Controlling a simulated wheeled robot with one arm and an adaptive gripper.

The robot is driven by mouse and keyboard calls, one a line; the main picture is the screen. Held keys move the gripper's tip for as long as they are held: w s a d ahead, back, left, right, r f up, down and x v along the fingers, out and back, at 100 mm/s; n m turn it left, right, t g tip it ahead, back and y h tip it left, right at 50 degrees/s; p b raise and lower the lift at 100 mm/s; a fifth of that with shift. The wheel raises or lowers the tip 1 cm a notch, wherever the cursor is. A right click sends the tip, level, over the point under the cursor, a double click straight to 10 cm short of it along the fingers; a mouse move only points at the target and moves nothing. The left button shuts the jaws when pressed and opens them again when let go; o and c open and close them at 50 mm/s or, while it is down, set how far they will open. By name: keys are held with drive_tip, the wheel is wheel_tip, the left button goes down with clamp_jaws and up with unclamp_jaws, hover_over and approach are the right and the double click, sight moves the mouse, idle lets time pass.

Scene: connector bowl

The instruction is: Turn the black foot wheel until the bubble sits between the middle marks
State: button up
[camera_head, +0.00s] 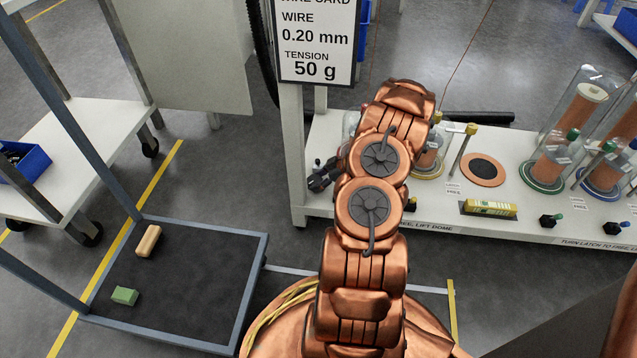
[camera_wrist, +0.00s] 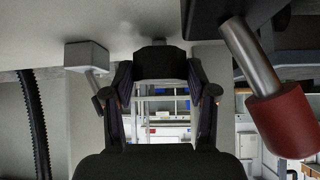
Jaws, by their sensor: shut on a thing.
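The black foot wheel (camera_wrist: 160,60) shows in the wrist view under a pale surface, between my gripper's fingertips. My gripper (camera_wrist: 160,78) is shut on it, one finger at each side. In the head view my gripper (camera_head: 320,178) is at the left end of the bench, partly hidden by my copper arm, and the wheel cannot be made out there. The yellow-green bubble level (camera_head: 490,208) lies near the bench's front edge, right of my arm. Its bubble and marks are too small to read.
Glass-domed copper spools (camera_head: 580,110) stand on the bench's right. A round copper disc (camera_head: 482,169) lies behind the level. The wrist view shows a grey box with a lever (camera_wrist: 88,57) and a red-ended rod (camera_wrist: 283,122) beside the gripper. A tray cart (camera_head: 190,290) stands left.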

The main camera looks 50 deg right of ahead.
drive_tip(key=shift+d, duration=0.15)
drive_tip(key=o, duration=0.9)
drive_tip(key=shift+c, duration=0.2)
drive_tip(key=v, duration=1.2)
